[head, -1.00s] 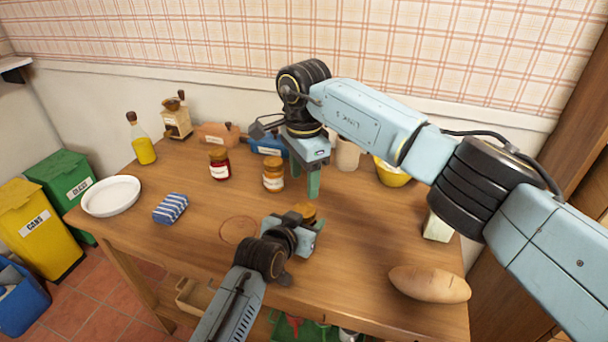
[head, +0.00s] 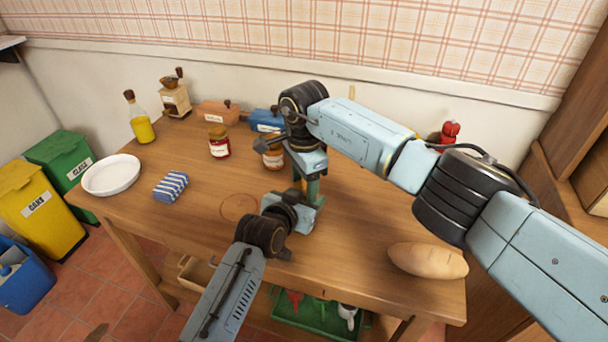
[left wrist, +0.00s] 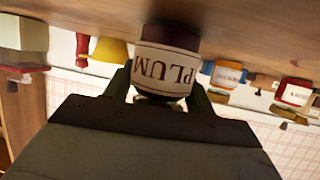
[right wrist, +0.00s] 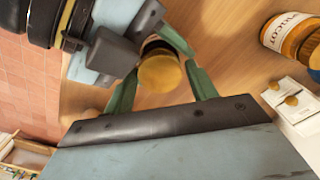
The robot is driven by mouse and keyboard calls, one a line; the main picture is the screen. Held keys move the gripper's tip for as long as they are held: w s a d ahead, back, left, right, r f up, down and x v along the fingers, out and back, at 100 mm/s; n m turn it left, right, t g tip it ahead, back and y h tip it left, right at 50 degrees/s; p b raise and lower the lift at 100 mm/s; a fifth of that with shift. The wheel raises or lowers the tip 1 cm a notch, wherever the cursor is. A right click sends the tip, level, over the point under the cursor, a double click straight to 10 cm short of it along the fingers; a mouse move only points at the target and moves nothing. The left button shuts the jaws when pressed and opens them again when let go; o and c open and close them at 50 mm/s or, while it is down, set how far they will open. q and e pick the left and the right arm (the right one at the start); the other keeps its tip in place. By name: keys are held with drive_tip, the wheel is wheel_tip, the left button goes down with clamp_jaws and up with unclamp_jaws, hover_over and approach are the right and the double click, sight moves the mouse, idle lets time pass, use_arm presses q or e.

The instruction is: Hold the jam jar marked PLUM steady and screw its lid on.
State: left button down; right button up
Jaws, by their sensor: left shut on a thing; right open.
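The jar marked PLUM (left wrist: 166,67) is between the fingers of my left gripper (left wrist: 166,88), which is shut on it; its label appears upside down in the left wrist view. A gold lid (right wrist: 159,73) shows from above in the right wrist view, over the jar. How tightly it sits I cannot tell. My right gripper (right wrist: 162,70) is open, its green fingers on either side of the lid with visible gaps. In the head view my right gripper (head: 308,190) is directly above my left gripper (head: 306,213), and they hide the jar and lid.
A red jam jar (head: 219,147) and an amber jar (head: 273,158) stand behind on the table. A striped cloth (head: 171,187) and white plate (head: 111,176) lie at left. A brown loaf-like object (head: 428,261) lies at right. The table's front left is clear.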

drive_tip(key=c, duration=0.8)
drive_tip(key=o, duration=1)
drive_tip(key=shift+o, duration=0.2)
drive_tip(key=shift+r, duration=2.3)
